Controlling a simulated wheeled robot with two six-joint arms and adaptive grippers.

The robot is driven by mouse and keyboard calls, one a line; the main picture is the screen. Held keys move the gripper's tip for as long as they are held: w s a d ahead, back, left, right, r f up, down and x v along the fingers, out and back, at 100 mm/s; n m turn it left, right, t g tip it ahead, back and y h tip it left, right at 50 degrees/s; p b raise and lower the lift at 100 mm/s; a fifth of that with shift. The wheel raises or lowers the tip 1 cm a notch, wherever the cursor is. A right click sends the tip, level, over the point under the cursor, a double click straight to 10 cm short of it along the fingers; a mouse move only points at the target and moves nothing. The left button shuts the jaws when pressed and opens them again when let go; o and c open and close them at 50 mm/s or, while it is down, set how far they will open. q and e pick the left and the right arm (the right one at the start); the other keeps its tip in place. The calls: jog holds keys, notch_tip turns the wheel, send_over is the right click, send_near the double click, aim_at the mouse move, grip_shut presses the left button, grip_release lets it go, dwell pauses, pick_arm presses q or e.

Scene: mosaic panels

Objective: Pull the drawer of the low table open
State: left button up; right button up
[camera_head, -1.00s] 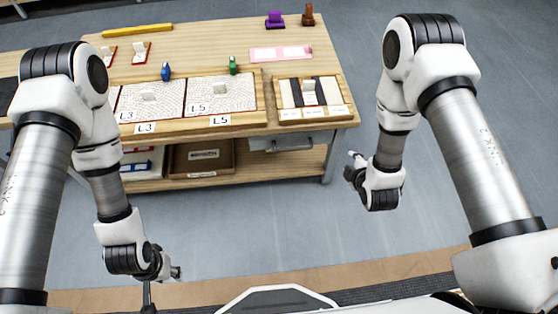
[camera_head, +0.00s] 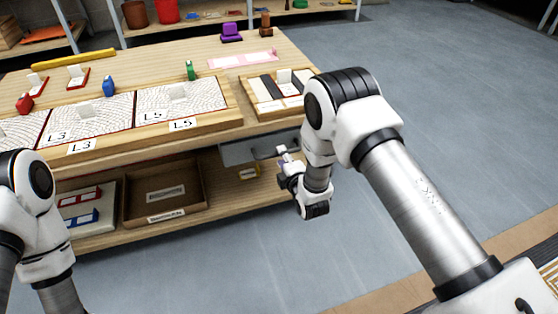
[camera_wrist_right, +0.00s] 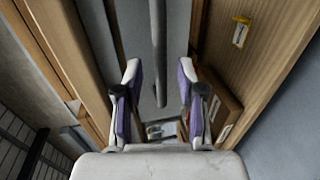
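The low table (camera_head: 215,128) stands at the left and middle of the head view. Its grey drawer (camera_head: 235,153) sits under the tabletop at the right end, and its front looks about level with the table edge. A grey bar handle (camera_wrist_right: 158,45) shows in the right wrist view, its end lying between the two fingers in the picture. My right gripper (camera_head: 284,157) is close in front of the drawer; in the right wrist view (camera_wrist_right: 160,85) its purple-padded fingers are apart and not closed on the bar. My left gripper is outside the head view.
Mosaic panels (camera_head: 92,118) and small coloured stamps lie on the tabletop. A brown box (camera_head: 130,205) and a tray with red and blue pieces (camera_head: 97,227) are on the lower shelf. The grey floor (camera_head: 440,110) right of the table is clear.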

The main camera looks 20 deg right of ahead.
jog(key=x, duration=0.2)
jog(key=shift+w+f+b, duration=0.25)
jog(key=shift+w+b, duration=0.1)
jog(key=shift+b, duration=0.05)
jog(key=shift+w, duration=0.25)
jog(key=shift+r, duration=0.1)
grip_shut()
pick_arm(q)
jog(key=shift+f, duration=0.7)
pick_arm(e)
jog(key=shift+s, duration=0.1)
